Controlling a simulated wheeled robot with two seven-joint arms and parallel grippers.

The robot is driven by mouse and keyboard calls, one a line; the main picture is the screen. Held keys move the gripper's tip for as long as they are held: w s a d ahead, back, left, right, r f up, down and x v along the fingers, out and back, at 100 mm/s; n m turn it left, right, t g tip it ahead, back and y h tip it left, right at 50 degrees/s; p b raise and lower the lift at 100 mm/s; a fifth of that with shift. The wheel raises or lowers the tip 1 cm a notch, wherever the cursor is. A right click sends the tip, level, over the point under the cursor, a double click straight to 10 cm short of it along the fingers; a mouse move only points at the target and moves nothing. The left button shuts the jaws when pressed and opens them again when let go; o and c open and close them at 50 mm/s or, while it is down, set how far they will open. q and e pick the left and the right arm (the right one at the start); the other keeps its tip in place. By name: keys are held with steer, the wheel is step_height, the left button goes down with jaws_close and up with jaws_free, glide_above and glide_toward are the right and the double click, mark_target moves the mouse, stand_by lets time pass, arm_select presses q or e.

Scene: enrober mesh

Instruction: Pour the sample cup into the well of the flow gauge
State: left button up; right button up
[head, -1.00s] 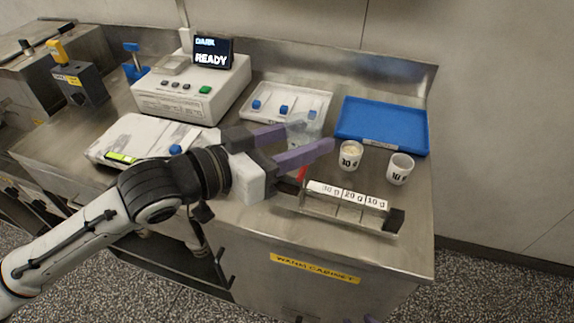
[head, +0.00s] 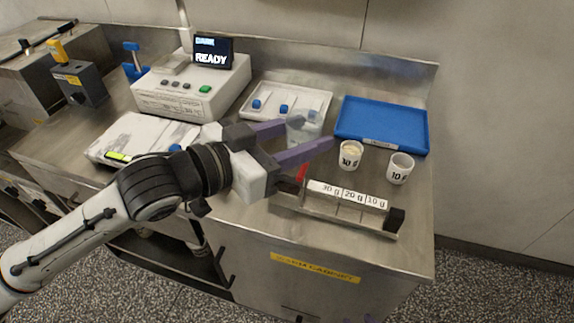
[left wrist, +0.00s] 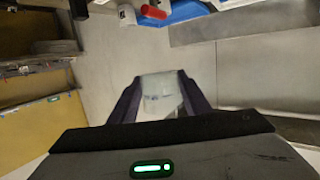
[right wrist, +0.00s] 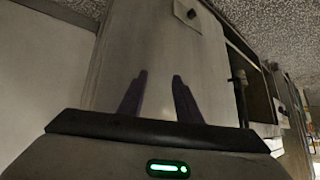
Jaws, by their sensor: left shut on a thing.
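My left gripper (head: 318,132) is shut on a translucent cup (head: 303,133), which I take to be the sample cup. It holds the cup above the bench behind the flow gauge. The cup also shows between the fingers in the left wrist view (left wrist: 158,88). Its contents are hard to make out. My right gripper (right wrist: 158,85) is open and empty, low in front of the cabinet.
Two small white cups, one with pale contents (head: 350,155) and one that looks empty (head: 400,168), stand right of my left gripper. Behind are a blue tray (head: 382,118), a white tray (head: 310,93) with blue-knobbed pieces and a machine (head: 185,98) whose screen reads READY.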

mark_target(304, 111)
arm_select(q)
steer(key=shift+r, duration=2.55)
steer(key=shift+f, duration=0.1)
steer(key=shift+s+a+f+n+t, duration=0.1)
steer(key=shift+s+f+n+t, duration=0.2)
steer(key=shift+t, duration=0.1)
steer(key=s+a+f+n+t+y, duration=0.1)
steer(key=a+f+n+y, duration=0.2)
steer(key=a, duration=0.4)
steer(key=s+a+f+n+t+y, duration=0.2)
steer(key=a+y, duration=0.3)
steer(key=a, duration=0.3)
steer(key=s+a+f+n+t+y, duration=0.1)
steer(key=a+f+n+y, duration=0.3)
steer(key=a, duration=0.4)
steer(key=shift+s+f+n+t, duration=0.3)
steer(key=shift+f+n+t, duration=0.15)
steer(key=shift+t, duration=0.25)
steer(key=shift+f, duration=0.1)
